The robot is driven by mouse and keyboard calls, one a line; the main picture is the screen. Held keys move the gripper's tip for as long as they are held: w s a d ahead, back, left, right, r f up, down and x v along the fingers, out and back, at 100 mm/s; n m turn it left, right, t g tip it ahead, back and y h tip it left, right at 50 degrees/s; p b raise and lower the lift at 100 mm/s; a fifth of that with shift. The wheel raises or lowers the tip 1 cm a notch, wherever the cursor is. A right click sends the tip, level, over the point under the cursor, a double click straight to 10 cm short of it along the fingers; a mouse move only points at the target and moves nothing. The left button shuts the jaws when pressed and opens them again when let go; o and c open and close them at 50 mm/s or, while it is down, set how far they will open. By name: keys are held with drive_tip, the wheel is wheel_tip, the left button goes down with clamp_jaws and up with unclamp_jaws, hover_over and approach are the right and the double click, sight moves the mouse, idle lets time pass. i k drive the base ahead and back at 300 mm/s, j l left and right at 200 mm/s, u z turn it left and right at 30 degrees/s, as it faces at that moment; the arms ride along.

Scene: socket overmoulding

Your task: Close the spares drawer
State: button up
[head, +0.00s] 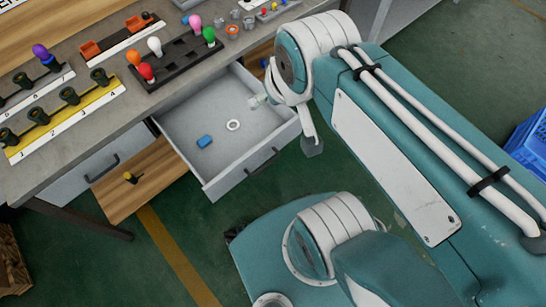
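A grey drawer (214,187) is pulled out from under the workbench, and its dark handle (262,160) is on its front face. I take it to be the spares drawer; no label is readable. A blue block (204,142) and a white ring (233,125) lie inside. A small pale thing (258,100) shows at the drawer's right side, too unclear to name. My gripper (309,142) is near the drawer's front right corner, with one dark-tipped finger visible pointing down. The rest of it is hidden behind my arm. Contact with the drawer cannot be told.
A shut grey drawer (85,176) is further left. The bench top (140,108) holds a black rack of coloured bulbs (174,62) and fixture strips. A blue crate (530,145) stands at right.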

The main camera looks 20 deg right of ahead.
sight(207, 107)
drive_tip(key=k+l, duration=0.1)
drive_tip(key=j+z, duration=0.65)
